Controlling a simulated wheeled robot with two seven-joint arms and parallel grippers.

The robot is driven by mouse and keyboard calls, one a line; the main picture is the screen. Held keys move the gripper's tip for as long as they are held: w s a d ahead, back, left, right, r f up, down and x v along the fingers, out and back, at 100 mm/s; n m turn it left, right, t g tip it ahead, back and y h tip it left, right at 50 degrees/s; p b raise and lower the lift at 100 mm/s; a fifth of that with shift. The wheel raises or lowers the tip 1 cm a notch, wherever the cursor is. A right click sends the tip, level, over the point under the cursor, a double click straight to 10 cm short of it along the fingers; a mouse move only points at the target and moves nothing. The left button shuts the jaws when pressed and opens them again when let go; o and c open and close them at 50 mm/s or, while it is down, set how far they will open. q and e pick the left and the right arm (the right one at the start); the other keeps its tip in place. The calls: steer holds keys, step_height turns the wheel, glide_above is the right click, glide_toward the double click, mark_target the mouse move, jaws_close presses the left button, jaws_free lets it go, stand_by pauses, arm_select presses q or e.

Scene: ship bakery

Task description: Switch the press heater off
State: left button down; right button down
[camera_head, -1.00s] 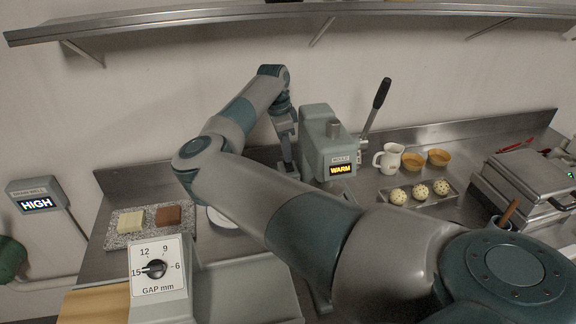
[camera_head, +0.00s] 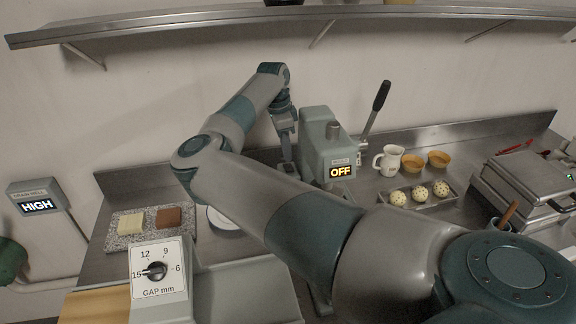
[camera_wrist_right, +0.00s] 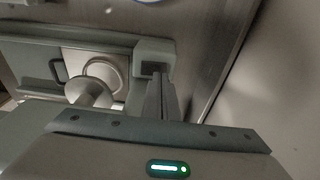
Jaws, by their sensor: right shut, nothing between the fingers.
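The press (camera_head: 315,130) is a grey-green machine on the steel counter, with a black-handled lever (camera_head: 380,96) raised at its right. Its front display (camera_head: 340,172) reads OFF in lit letters. My right gripper (camera_head: 288,166) is close beside the left side of the press, fingers pointing down, shut and empty. In the right wrist view my shut fingers (camera_wrist_right: 160,97) reach to a small grey block (camera_wrist_right: 154,58). I cannot tell whether they touch it. The switch itself is not clearly seen. My left gripper is not in view.
A gap dial (camera_head: 157,270) is at front left. A wall box (camera_head: 37,203) reads HIGH. A shelf (camera_head: 200,20) runs above.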

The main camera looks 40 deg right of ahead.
mark_target(287, 165)
steer(key=shift+r+p, duration=0.8)
steer(key=shift+r, duration=1.8)
